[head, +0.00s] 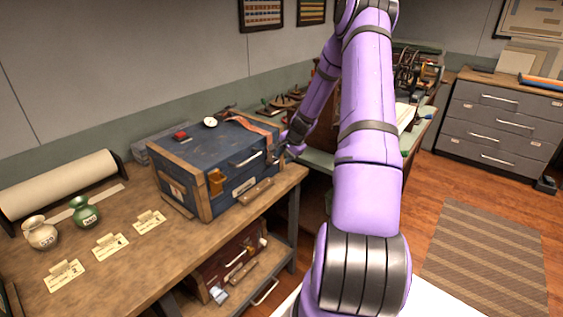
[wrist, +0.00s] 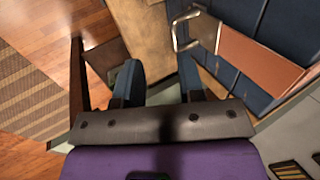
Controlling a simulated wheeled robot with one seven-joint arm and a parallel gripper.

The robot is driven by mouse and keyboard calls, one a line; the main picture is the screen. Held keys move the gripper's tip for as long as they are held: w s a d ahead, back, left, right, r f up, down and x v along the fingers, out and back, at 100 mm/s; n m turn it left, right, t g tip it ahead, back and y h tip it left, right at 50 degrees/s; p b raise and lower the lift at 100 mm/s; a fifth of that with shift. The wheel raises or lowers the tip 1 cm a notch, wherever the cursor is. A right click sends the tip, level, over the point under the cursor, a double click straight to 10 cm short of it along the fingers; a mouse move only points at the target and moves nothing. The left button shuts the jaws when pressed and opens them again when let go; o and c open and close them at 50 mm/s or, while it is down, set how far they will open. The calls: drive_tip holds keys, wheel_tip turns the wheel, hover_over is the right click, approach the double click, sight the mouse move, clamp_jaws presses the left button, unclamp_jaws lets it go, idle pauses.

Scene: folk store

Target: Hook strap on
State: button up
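A blue trunk (head: 228,158) with brown edging stands on the wooden bench. A reddish-brown strap (head: 256,128) lies over the right part of its lid, towards my gripper (head: 284,150). In the wrist view the strap (wrist: 258,60) ends in a metal plate with an open wire loop (wrist: 183,30). The loop lies past the right fingertip, apart from it. My gripper (wrist: 160,68) is open, with nothing between its fingers. A short orange-brown piece (head: 215,182) hangs at the trunk's front left. I cannot make out a hook for the strap; my gripper partly hides the trunk's right end.
A round white dial (head: 210,122) and a small red item (head: 181,136) sit on the lid. Two vases (head: 85,212), paper tags (head: 110,245) and a paper roll (head: 58,183) are on the bench (head: 170,258). A cluttered table stands behind my arm.

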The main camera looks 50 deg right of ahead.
drive_tip(key=v, duration=0.6)
drive_tip(key=shift+r, duration=0.35)
drive_tip(key=shift+s+a, duration=0.1)
idle(0.4)
drive_tip(key=s+a+r+n, duration=0.2)
drive_tip(key=a+r+n, duration=0.3)
drive_tip(key=a+r, duration=0.8)
drive_tip(key=s+a+r+n, duration=0.3)
drive_tip(key=a+r+n, duration=0.2)
drive_tip(key=a+r, duration=0.7)
drive_tip(key=s+a+r+n, duration=0.2)
drive_tip(key=s+a+n, duration=0.1)
drive_tip(key=s+a, duration=0.4)
drive_tip(key=s+a+r+n, duration=0.3)
drive_tip(key=s+a, duration=0.5)
drive_tip(key=s, duration=0.6)
drive_tip(key=shift+s+n, duration=0.35)
drive_tip(key=shift+n, duration=0.25)
